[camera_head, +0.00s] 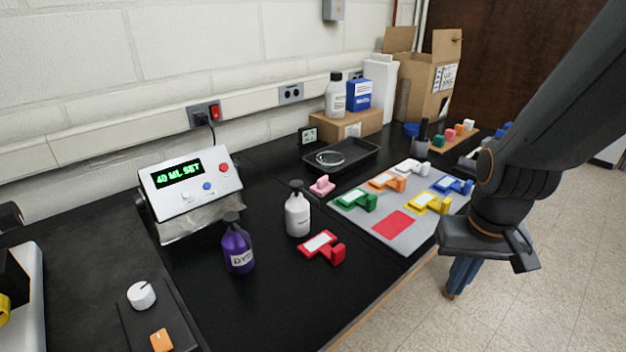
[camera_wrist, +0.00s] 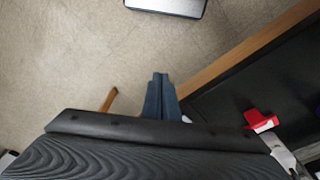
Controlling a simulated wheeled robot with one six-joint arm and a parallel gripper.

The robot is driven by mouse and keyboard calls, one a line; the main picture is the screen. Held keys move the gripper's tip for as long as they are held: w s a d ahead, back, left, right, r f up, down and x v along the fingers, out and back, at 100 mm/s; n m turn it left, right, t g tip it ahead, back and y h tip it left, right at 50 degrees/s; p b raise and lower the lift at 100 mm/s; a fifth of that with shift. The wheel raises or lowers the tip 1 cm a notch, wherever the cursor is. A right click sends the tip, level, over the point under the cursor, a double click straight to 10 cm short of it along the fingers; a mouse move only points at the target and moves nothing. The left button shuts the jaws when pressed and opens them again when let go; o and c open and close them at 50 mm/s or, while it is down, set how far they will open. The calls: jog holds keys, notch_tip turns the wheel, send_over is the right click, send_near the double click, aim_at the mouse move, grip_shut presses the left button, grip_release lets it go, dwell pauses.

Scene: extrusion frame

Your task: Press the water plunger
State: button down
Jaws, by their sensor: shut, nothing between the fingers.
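A white pump bottle (camera_head: 297,215) with a dark plunger head (camera_head: 296,186) stands upright on the black bench; its label is too small to read. A purple bottle (camera_head: 238,250) marked DYE, also with a dark top, stands to its left. My gripper (camera_head: 458,284) hangs beyond the bench's front edge, over the floor, right of and well apart from both bottles. In the wrist view its blue-grey fingers (camera_wrist: 160,98) are together and empty.
A control box (camera_head: 190,188) reading "40 ML SET" stands behind the purple bottle. A red piece with a white label (camera_head: 322,246) lies right of the white bottle. A grey mat (camera_head: 372,237) with coloured pieces lies farther right. A black tray (camera_head: 363,149) sits behind.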

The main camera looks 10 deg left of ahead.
notch_tip(320, 180, up, 21)
jog(key=m+t+y+p, duration=0.3)
jog(key=m+y+p, duration=0.55)
jog(key=m, duration=0.65)
send_over(301, 185)
jog(key=shift+r+h+p, duration=0.1)
jog(key=shift+h+p, duration=0.15)
jog(key=shift+p, duration=0.15)
notch_tip(301, 185, down, 9)
jog(key=b, duration=0.8)
jog(key=shift+b, duration=0.35)
jog(key=shift+f+b, duration=0.35)
jog(key=shift+b, duration=0.05)
